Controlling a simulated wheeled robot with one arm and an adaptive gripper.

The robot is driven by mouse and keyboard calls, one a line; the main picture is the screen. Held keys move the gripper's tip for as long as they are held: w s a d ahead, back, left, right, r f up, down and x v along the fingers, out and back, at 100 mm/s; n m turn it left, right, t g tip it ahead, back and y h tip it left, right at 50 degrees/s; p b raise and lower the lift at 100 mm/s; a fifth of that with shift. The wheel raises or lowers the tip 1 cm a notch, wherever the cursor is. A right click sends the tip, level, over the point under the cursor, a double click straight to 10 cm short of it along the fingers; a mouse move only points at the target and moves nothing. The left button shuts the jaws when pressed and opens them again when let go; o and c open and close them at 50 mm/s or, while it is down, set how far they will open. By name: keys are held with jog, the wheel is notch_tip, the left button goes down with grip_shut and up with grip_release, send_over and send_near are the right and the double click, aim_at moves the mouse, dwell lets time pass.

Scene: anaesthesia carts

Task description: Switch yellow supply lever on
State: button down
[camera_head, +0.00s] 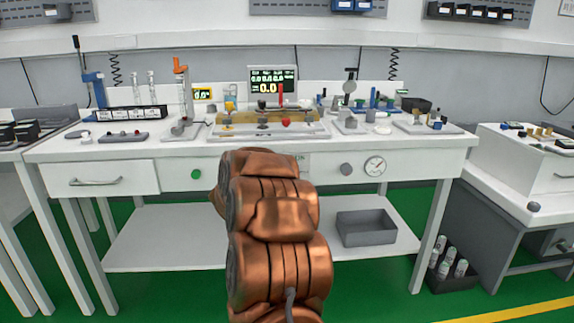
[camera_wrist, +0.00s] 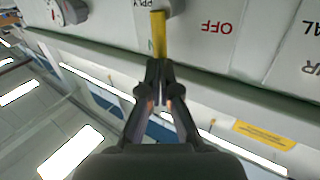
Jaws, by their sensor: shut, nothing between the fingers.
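The yellow supply lever (camera_wrist: 159,35) shows in the wrist view, mounted on a white panel below upside-down, partly cut-off lettering. It points down in that picture, beside green lettering that it partly covers; the red OFF label (camera_wrist: 217,27) lies to its right. My gripper (camera_wrist: 159,66) is shut and empty, with its fingertips at the lever's free end. I cannot tell whether they touch it. In the head view my arm hides the lever and my gripper.
The white bench (camera_head: 105,150) carries several instruments. A grey tray (camera_head: 366,228) sits on the lower shelf. A side cart (camera_head: 520,185) stands at right. Green floor is clear in front.

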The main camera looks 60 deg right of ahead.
jog(key=s+a+p, duration=0.1)
jog(key=a+p, duration=0.3)
jog(key=a, duration=1)
